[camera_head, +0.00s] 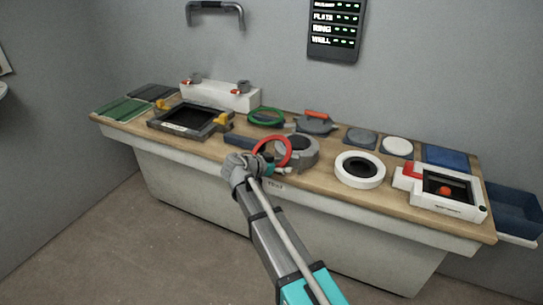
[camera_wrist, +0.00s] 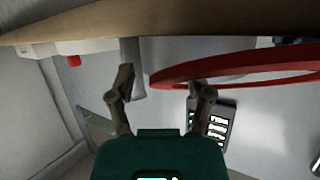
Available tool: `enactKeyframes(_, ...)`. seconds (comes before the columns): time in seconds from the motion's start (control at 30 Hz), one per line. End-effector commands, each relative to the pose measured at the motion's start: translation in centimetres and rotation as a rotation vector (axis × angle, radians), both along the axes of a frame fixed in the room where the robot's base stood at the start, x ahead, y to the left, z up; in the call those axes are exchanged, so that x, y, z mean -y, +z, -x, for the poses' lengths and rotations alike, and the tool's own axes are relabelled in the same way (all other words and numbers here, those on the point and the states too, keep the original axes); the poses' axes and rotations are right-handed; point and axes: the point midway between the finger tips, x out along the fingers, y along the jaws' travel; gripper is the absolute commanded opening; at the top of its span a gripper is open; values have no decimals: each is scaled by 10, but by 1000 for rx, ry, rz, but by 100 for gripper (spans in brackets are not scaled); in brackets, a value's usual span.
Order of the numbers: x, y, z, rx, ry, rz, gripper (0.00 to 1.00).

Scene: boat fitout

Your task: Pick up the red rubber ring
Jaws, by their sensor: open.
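The red rubber ring (camera_head: 290,149) shows near the front middle of the bench, tilted up beside a grey round housing (camera_head: 303,152). In the wrist view the ring (camera_wrist: 235,71) appears nearly edge-on, and its left end reaches across the gap between the fingers. My gripper (camera_head: 265,168) is at the lower left of the ring, over the front edge of the bench. In the wrist view my gripper (camera_wrist: 163,86) is open, its two fingers spread with nothing clasped. I cannot tell whether a finger touches the ring.
A white ring (camera_head: 360,170) and a white box with a red ball (camera_head: 441,204) stand to the right. A green ring (camera_head: 267,116) lies behind. A black square frame (camera_head: 188,121) is at the left. A dark blue bin (camera_head: 515,211) hangs off the right end.

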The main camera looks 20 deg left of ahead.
Motion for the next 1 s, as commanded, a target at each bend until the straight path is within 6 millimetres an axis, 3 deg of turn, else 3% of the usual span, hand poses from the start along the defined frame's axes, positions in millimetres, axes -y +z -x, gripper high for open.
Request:
enactKeyframes(0.43,0,0,0,0,0,0,65)
enactKeyframes(0.77,0,0,0,0,0,0,3)
enactKeyframes(1.0,-1,0,0,0,0,0,0)
